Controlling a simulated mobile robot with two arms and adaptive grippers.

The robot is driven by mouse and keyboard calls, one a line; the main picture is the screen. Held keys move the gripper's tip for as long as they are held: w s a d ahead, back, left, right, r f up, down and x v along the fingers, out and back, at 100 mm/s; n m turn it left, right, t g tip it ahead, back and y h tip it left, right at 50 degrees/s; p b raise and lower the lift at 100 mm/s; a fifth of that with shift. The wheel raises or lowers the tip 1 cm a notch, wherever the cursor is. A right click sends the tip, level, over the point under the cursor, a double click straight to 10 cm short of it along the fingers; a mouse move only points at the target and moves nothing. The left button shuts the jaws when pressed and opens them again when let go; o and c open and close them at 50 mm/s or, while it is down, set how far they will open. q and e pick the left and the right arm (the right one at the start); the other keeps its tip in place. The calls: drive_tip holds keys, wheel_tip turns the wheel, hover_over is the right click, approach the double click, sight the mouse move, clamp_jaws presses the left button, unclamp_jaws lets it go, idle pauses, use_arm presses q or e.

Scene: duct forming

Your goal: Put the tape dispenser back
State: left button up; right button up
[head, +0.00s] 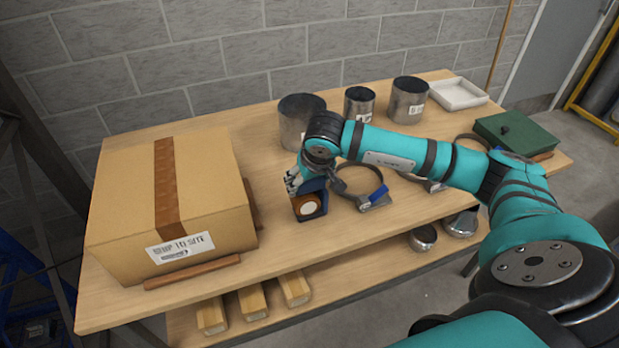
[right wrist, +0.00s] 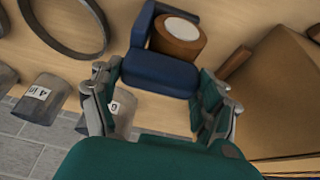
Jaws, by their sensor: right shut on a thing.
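The tape dispenser (head: 309,205) is dark blue with a brown roll of tape with a pale centre. In the head view it is right of the cardboard box, at or just above the table top; I cannot tell whether it touches the wood. My right gripper (head: 294,183) is shut on its blue body from behind. In the right wrist view the dispenser (right wrist: 160,72) sits between the two fingers of the gripper (right wrist: 163,88), with the roll on its far side. My left gripper is not in view.
A taped cardboard box (head: 205,190) on wooden strips fills the table's left. Metal ducts (head: 300,120), a white tray (head: 458,94) and a green case (head: 515,133) stand farther back and right.

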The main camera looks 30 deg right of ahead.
drive_tip(key=shift+a+f+b, duration=0.1)
drive_tip(key=shift+f+b, duration=0.05)
drive_tip(key=shift+b, duration=0.15)
drive_tip(key=o, duration=1.3)
drive_tip(key=shift+c, duration=0.2)
drive_tip(key=shift+r+p, duration=0.25)
drive_tip(key=shift+p, duration=0.05)
drive_tip(key=shift+r, duration=0.2)
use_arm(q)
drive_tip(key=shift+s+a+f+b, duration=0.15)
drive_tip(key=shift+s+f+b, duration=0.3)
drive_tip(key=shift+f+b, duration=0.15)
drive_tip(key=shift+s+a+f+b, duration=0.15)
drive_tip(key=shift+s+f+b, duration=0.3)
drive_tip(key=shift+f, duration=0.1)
use_arm(e)
drive_tip(key=v, duration=1.1)
drive_tip(key=shift+s+r, duration=0.25)
drive_tip(key=shift+r, duration=0.05)
